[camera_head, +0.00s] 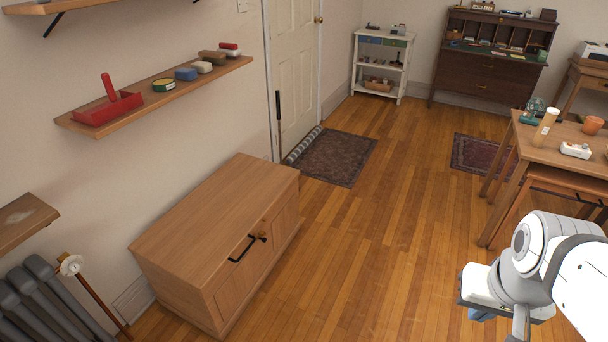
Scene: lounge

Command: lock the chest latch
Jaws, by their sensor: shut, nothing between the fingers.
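The wooden chest (200,215) stands on the floor against the left wall, its flat lid down. On its front face are a black bar handle (241,249) and, to the right of it, a small latch (263,236) with a brass-coloured round part and a dark piece. The latch is too small to tell its exact position. My gripper (481,314) is at the lower right, well apart from the chest, above the floor. It is shut and empty; its fingers are mostly hidden by its own body.
Clear wooden floor lies between the chest and my arm. A wall shelf (160,96) with small items hangs above the chest. A radiator (45,300) stands at lower left. A table (530,150) with items is at right. A door mat (338,157) lies behind the chest.

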